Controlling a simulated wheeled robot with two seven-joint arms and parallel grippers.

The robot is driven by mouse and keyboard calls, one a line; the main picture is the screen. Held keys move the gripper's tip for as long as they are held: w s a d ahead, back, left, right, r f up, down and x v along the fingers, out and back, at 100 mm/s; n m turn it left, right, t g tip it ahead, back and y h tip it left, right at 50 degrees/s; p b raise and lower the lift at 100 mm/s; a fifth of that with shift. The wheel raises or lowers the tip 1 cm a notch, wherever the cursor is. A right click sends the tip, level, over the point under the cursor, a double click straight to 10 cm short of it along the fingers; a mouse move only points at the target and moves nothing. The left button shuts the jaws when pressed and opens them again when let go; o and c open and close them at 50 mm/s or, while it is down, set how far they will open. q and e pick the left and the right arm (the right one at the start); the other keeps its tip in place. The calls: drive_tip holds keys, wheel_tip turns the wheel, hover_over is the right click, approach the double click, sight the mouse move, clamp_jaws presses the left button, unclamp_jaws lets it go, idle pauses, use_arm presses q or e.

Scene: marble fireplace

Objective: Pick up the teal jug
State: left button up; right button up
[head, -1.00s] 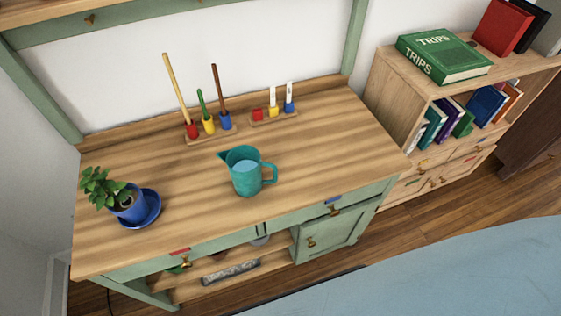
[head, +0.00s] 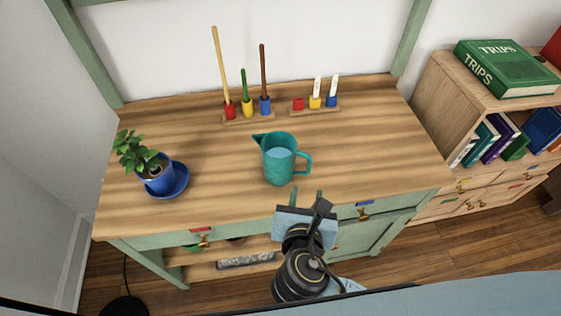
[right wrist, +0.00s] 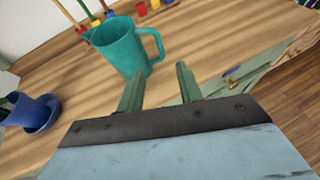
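The teal jug (head: 279,163) stands upright near the middle of the wooden worktop, its spout to the left and its handle to the right. Light blue shows inside its mouth. My right gripper (head: 307,193) is at the worktop's front edge, just in front of the jug. In the right wrist view the two green fingers of the gripper (right wrist: 158,85) are spread with nothing between them, and the jug (right wrist: 122,48) stands beyond them, slightly left. The gripper and jug look apart. My left gripper is in neither view.
A potted plant in a blue pot (head: 156,180) stands on a blue saucer at the left. Colored holders with sticks (head: 247,108) and a second small rack (head: 316,106) line the back. A bookcase (head: 432,110) stands at right. Worktop around the jug is clear.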

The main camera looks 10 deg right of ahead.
sight(309, 165)
drive_tip(key=x, duration=0.2)
drive_tip(key=b+x, duration=0.1)
drive_tip(key=x, duration=0.3)
drive_tip(key=shift+w+d+r, duration=0.1)
drive_tip(key=shift+w+d, duration=0.1)
drive_tip(key=shift+w, duration=0.25)
drive_tip(key=shift+b+x, duration=0.45)
drive_tip(key=shift+x, duration=0.45)
drive_tip(key=b+x, duration=0.1)
drive_tip(key=x, duration=0.2)
drive_tip(key=shift+w, duration=0.4)
drive_tip(key=shift+w+d, duration=0.15)
drive_tip(key=shift+w, duration=0.2)
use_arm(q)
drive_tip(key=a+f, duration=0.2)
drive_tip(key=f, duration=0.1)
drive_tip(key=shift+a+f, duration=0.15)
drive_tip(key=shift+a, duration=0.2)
use_arm(e)
drive_tip(key=shift+c, duration=0.2)
drive_tip(key=c, duration=0.7)
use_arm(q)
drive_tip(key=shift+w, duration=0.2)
use_arm(e)
clamp_jaws()
